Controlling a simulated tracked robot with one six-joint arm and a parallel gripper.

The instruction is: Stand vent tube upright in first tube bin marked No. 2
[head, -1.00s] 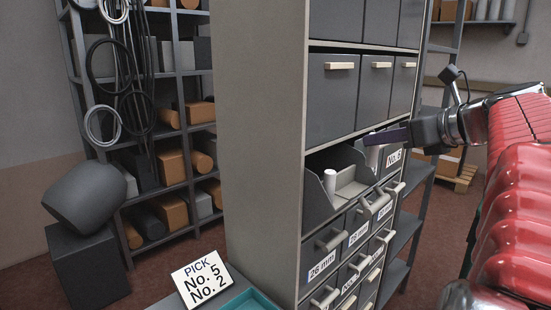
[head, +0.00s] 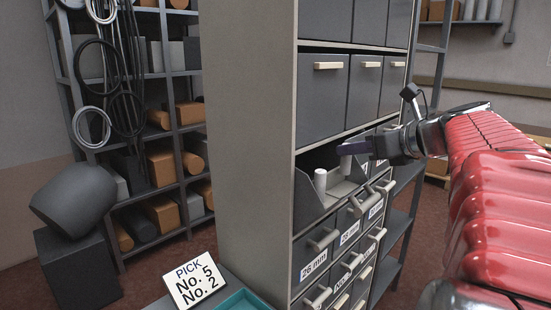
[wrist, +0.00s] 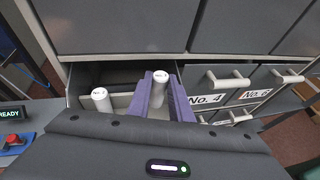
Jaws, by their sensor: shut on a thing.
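My gripper (head: 352,148) is shut on a white vent tube (head: 346,164), holding it upright over the open tube bin (head: 312,206) in the grey cabinet. In the wrist view the held tube (wrist: 160,88) stands between the two purple jaws (wrist: 160,76). A second white tube (head: 320,182) stands upright in the bin to the left; it also shows in the wrist view (wrist: 101,100). The cap print is too small to read surely. The lower end of the held tube is hidden, so I cannot tell whether it touches the bin floor.
Shut drawers marked No. 4 (wrist: 207,100) and No. 6 (wrist: 255,92) lie right of the bin. Large shut drawers (head: 322,98) are above it. A card (head: 193,281) reads PICK No. 5 No. 2, beside a teal tray (head: 243,302). Shelving (head: 165,130) stands behind left.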

